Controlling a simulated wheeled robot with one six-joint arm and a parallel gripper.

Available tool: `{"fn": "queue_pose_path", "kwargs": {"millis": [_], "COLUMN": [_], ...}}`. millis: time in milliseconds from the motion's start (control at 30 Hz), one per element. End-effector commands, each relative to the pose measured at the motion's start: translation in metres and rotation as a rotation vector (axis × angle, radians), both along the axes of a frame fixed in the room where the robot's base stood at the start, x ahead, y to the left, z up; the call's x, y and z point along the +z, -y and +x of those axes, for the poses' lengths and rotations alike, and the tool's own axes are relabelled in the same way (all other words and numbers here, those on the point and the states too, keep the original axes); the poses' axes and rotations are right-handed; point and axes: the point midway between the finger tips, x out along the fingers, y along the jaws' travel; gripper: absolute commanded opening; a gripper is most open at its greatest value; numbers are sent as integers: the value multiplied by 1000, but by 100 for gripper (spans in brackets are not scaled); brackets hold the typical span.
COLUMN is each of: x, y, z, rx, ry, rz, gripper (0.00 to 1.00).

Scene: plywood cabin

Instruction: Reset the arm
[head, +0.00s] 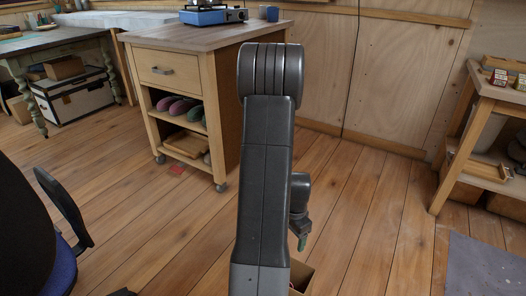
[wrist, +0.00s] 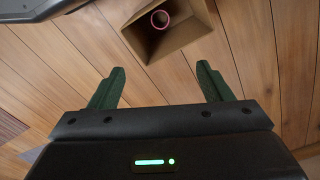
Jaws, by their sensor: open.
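My arm stands up in the middle of the head view, with its lower end hanging on the right side. My gripper (wrist: 160,84) shows in the wrist view with its two green fingers wide apart and nothing between them. In the head view only a small green part of my gripper (head: 302,242) shows beside the arm. Below it in the wrist view is an open cardboard box (wrist: 190,42) on the plank floor. A pink ring (wrist: 160,27) lies in the box. In the head view the box (head: 302,272) is mostly hidden behind my arm.
A wooden cart (head: 180,70) on castors stands behind my arm, with a blue camp stove (head: 213,16) on top. A wooden shelf (head: 497,100) is at the right, a dark mat (head: 485,265) below it. An office chair (head: 62,210) is at the left. The middle floor is clear.

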Motion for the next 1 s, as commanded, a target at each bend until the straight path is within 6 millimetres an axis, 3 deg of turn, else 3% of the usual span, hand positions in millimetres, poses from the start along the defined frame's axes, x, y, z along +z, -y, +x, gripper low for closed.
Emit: {"fn": "queue_pose_path", "kwargs": {"millis": [100, 567, 600, 700, 1000], "x": [-30, -119, -99, -87, -71], "y": [0, 0, 0, 0, 0], "z": [-1, -1, 1, 0, 0], "rx": [0, 0, 0, 0, 0], "ry": [-4, -2, 3, 1, 0], "rz": [1, 0, -1, 0, 0], "gripper": [72, 72, 72, 72, 72]}}
